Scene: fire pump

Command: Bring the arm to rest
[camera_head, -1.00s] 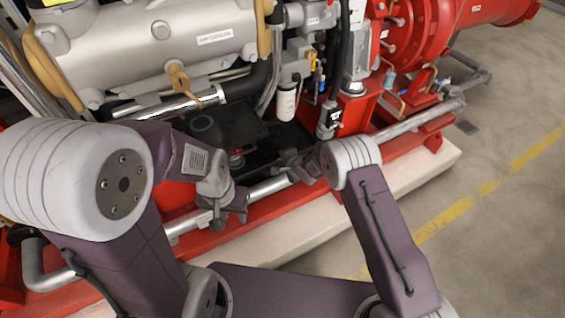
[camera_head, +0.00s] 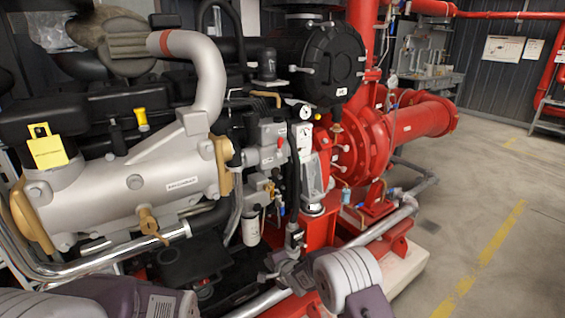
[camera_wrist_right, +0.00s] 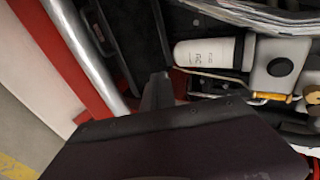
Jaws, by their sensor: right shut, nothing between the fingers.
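My right arm (camera_head: 350,280) comes in from the bottom of the head view, right of centre. Its gripper (camera_head: 283,268) points left, in front of the lower engine bay, right of and below a white filter canister (camera_head: 250,226). The gripper is shut and empty. In the right wrist view the narrow shut fingers (camera_wrist_right: 158,90) show beside the same canister (camera_wrist_right: 208,53); contact cannot be told. Part of my left arm (camera_head: 125,297) shows at the lower left of the head view; its gripper is out of the picture.
The silver and black engine (camera_head: 140,185) fills the left and middle. A metal pipe (camera_head: 375,227) runs along the red base frame. The red pump (camera_head: 365,150) stands further right. Open concrete floor (camera_head: 480,215) with a yellow line lies at the right.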

